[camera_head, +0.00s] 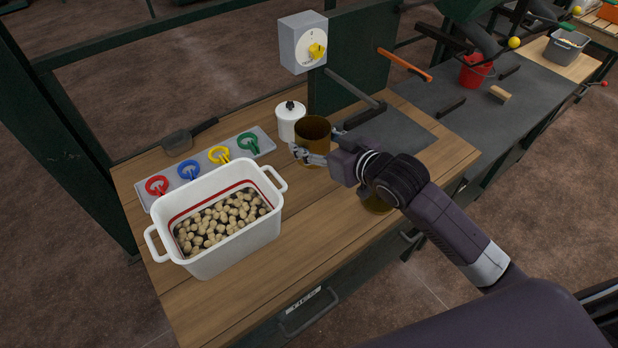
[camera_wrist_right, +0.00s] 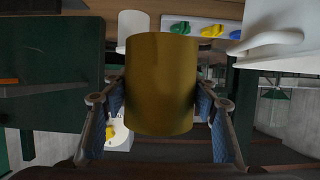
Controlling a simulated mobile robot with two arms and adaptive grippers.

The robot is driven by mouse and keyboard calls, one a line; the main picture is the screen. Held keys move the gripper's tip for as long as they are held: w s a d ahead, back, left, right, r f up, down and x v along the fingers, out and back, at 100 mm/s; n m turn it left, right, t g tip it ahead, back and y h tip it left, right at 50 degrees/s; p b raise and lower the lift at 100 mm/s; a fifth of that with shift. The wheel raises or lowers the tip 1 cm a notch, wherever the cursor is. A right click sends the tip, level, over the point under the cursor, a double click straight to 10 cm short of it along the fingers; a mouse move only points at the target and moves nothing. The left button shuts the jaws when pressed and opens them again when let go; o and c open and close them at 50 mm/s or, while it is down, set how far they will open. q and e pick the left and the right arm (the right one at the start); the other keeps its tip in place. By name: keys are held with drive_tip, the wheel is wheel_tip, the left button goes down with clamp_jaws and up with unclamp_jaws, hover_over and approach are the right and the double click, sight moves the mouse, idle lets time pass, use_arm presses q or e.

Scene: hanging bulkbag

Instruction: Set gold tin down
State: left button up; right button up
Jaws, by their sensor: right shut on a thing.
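The gold tin (camera_head: 312,143) is upright, with its open top showing, over the back part of the wooden bench. My right gripper (camera_head: 317,151) is shut on the tin's sides. In the right wrist view the tin (camera_wrist_right: 160,85) fills the space between the blue-padded fingers (camera_wrist_right: 161,108). I cannot tell whether its base touches the bench. My left gripper is not in view.
A white tub (camera_head: 222,250) of tan pieces stands front left. Behind it is a grey rack (camera_head: 199,160) with coloured rings. A white lidded canister (camera_head: 290,122) stands close behind the tin. A dark mat (camera_head: 395,140) lies right. Bare wood (camera_head: 300,215) is clear in front.

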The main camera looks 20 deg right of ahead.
wheel_tip(320, 180, down, 6)
drive_tip(key=shift+r, duration=0.1)
drive_tip(key=shift+w+f, duration=0.1)
drive_tip(key=shift+f, duration=0.55)
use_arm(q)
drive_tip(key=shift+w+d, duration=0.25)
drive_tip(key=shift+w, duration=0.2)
use_arm(e)
drive_tip(key=shift+f, duration=2.1)
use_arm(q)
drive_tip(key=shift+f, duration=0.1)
use_arm(e)
drive_tip(key=shift+f, duration=0.1)
drive_tip(key=o, duration=1.6)
drive_tip(key=shift+f, duration=0.1)
drive_tip(key=shift+r, duration=0.25)
use_arm(q)
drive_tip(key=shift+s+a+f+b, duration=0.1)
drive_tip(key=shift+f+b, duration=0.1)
drive_tip(key=shift+b, duration=0.15)
use_arm(e)
drive_tip(key=v, duration=1.2)
